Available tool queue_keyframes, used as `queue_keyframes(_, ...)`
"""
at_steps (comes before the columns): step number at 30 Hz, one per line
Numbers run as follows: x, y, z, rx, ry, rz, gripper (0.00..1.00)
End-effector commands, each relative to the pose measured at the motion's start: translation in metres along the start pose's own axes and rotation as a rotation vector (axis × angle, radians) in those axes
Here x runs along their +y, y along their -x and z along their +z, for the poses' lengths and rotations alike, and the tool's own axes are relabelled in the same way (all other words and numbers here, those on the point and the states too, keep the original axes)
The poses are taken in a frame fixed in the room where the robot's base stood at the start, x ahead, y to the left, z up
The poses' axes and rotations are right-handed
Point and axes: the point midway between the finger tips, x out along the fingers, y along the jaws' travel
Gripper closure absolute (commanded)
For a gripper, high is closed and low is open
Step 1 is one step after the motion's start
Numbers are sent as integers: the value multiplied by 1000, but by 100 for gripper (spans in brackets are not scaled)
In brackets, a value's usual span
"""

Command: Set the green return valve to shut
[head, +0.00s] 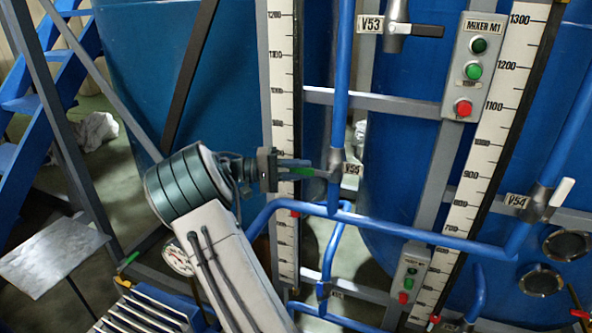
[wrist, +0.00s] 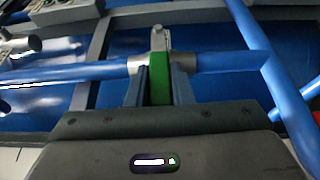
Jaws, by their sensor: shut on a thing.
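The green return valve, labelled V55 (head: 351,169), sits on a vertical blue pipe near the middle of the head view. Its green handle (head: 303,171) points left, crosswise to that pipe. My gripper (head: 318,171) reaches in from the left and is shut on the handle. In the wrist view the green handle (wrist: 160,86) stands between my two fingers, and the grey valve body (wrist: 160,45) is just beyond the fingertips. The handle lies crosswise to the blue pipe (wrist: 222,60) there too. My fingers hide part of the handle.
Valve V53 (head: 395,30) is above, with a black handle, and valve V54 (head: 545,200) is at right, with a white handle. A mixer button box (head: 478,65) and measuring scales (head: 284,110) stand close by. Blue pipes (head: 420,232) run just below my gripper.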

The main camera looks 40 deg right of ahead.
Motion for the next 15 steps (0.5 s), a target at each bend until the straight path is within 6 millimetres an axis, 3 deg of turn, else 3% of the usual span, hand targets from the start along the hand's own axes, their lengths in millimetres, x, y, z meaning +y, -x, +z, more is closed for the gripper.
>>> queue_keyframes(7, -2, 0, 1, -3, 8, 6, 100)
queue_keyframes(8, -2, 0, 1, -3, 8, 6, 77)
queue_keyframes(10, -2, 0, 1, -3, 8, 6, 58)
queue_keyframes(15, -1, 1, 1, 0, 6, 4, 58)
